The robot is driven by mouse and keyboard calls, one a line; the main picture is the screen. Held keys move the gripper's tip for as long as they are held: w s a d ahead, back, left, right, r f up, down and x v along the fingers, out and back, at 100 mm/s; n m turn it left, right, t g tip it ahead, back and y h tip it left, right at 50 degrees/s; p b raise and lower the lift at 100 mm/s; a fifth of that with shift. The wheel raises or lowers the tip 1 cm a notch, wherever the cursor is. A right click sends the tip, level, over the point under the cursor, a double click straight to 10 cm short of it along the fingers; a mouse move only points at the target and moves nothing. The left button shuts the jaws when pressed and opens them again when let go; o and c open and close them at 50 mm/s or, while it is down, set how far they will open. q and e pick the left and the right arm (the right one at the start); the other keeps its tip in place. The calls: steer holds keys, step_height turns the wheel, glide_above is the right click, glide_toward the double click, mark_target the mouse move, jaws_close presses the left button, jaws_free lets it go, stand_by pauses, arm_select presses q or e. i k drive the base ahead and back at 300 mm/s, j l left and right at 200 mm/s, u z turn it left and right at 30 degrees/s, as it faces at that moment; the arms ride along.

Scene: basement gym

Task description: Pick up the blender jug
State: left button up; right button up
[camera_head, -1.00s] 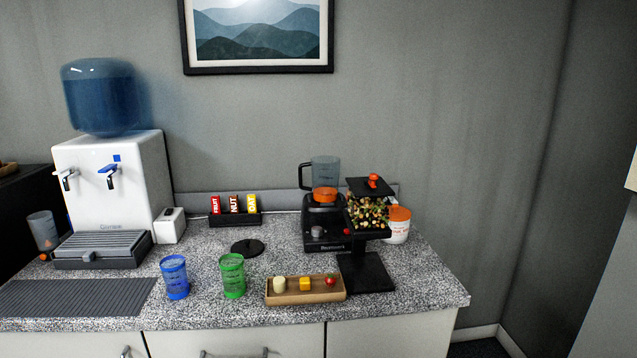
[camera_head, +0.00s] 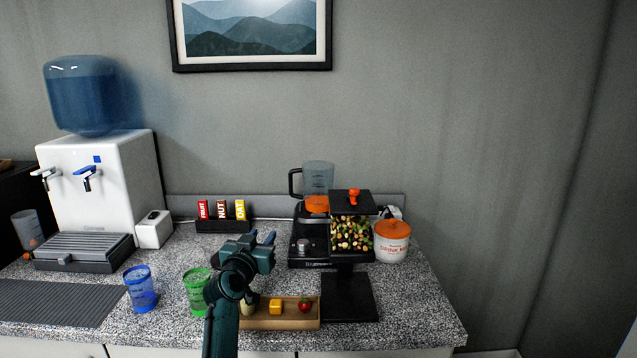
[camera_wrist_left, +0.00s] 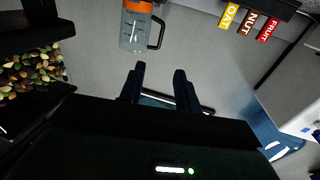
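The blender jug (camera_head: 318,178) is a clear grey jug with a black handle on its left and an orange part at its bottom. It stands upright on the black blender base (camera_head: 304,247) at the back of the counter. In the left wrist view the jug (camera_wrist_left: 135,32) appears upside down, beyond the fingertips. My left gripper (camera_head: 262,238) is open and empty over the counter, in front and to the left of the jug, not touching it. Its two fingers also show apart in the left wrist view (camera_wrist_left: 160,80). My right gripper is not in view.
A nut dispenser (camera_head: 352,232) stands close at the jug's right front, with a white tub (camera_head: 392,246) beside it. A bar rack (camera_head: 222,226) is to the left. A wooden tray (camera_head: 262,322), blue cup (camera_head: 141,290) and green cup (camera_head: 195,292) are in front.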

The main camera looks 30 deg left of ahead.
mark_target(317, 177)
steer(key=i+j, duration=0.2)
steer(key=i, duration=0.3)
steer(key=i+j, duration=0.15)
steer(key=i, duration=0.4)
